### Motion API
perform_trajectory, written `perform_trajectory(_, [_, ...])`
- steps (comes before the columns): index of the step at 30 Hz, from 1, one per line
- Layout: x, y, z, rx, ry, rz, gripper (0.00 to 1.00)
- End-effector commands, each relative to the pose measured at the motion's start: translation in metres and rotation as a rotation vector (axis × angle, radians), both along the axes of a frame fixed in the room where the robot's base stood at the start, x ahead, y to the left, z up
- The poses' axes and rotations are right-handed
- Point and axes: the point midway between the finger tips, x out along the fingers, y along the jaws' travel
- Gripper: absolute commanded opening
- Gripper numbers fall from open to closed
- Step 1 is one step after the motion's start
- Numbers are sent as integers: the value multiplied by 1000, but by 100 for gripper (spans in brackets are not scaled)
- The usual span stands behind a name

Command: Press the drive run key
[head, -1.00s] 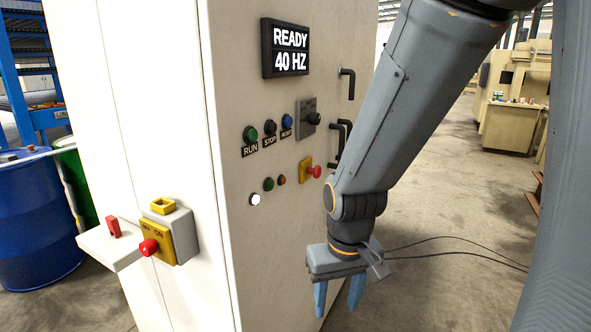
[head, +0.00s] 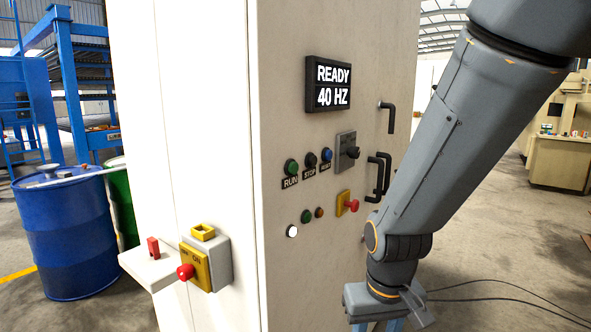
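The green RUN key (head: 291,167) sits on the front of the pale drive cabinet (head: 285,90), above its RUN label. The black STOP key (head: 310,160) and a blue key (head: 326,155) are to its right. A display (head: 328,85) above reads READY, 40 HZ. My gripper (head: 388,326) hangs pointing down at the bottom of the view, below and to the right of the keys and apart from them. Its blue fingers are mostly cut off by the picture's lower edge, so their opening is hidden.
A rotary switch (head: 347,152) and a red emergency stop (head: 351,205) lie right of the keys, with black handles (head: 379,175) beyond. A yellow switch box (head: 205,262) and small shelf (head: 150,268) stick out from the cabinet's left side. Blue (head: 68,235) and green drums stand left.

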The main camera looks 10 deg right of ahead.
Motion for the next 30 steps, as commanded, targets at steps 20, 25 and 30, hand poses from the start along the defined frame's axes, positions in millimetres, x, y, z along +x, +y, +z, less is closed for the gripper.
perform_trajectory(20, [0,0,0,0,0,0,0])
perform_trajectory(25, [0,0,0,0,0,0,0])
perform_trajectory(30, [0,0,0,0,0,0,0])
